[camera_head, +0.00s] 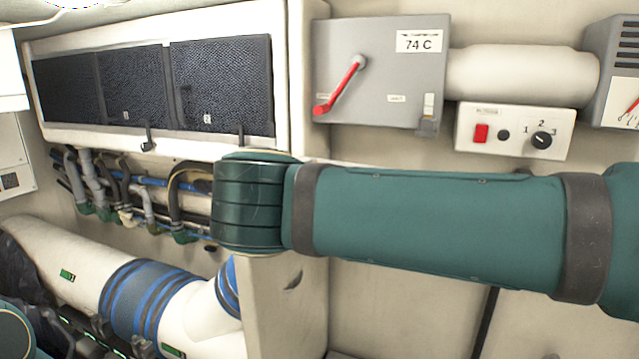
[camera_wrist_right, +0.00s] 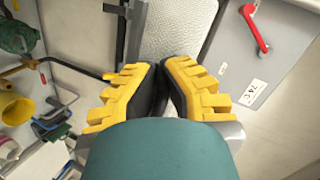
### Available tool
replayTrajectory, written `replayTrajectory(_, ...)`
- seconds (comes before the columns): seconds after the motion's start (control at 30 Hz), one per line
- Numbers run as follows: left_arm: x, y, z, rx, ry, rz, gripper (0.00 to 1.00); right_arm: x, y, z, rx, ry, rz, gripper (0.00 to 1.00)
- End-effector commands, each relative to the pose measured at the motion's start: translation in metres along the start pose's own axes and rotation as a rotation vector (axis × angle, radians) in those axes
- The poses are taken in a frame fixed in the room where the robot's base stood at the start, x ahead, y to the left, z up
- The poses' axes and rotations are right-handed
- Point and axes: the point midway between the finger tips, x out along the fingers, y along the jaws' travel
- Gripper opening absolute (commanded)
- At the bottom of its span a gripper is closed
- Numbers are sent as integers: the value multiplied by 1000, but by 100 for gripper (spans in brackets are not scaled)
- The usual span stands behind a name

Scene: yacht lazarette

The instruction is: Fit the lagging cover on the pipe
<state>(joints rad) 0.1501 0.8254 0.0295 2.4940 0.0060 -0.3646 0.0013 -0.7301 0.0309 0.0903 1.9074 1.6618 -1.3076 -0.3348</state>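My right gripper (camera_wrist_right: 163,72) has yellow ribbed fingers with black pads. The fingers are nearly together, with a pale quilted piece, apparently the lagging cover (camera_wrist_right: 178,25), between and beyond their tips. The grip itself is partly hidden by my wrist. In the head view my right arm crosses from the right and hides its hand and the cover. A thick white pipe (camera_head: 50,245) with blue ribbed bands (camera_head: 150,295) runs at the lower left. Another pale, thick pipe section (camera_head: 520,75) lies right of a grey box. My left gripper is not in view.
The grey box (camera_head: 385,75) has a red lever (camera_head: 340,88) and a 74 C label. A switch panel (camera_head: 515,131) sits beside it. Hoses (camera_head: 95,185) hang below dark mesh panels (camera_head: 155,85). A yellow cup (camera_wrist_right: 15,108) and green valve (camera_wrist_right: 15,35) lie left in the wrist view.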

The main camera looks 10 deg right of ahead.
Motion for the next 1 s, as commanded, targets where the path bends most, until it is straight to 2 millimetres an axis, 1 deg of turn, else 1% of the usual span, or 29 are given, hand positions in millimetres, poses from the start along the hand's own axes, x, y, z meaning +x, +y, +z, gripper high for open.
replayTrajectory(1.0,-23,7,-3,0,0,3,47,59,-19,-17,8,4,0,0)
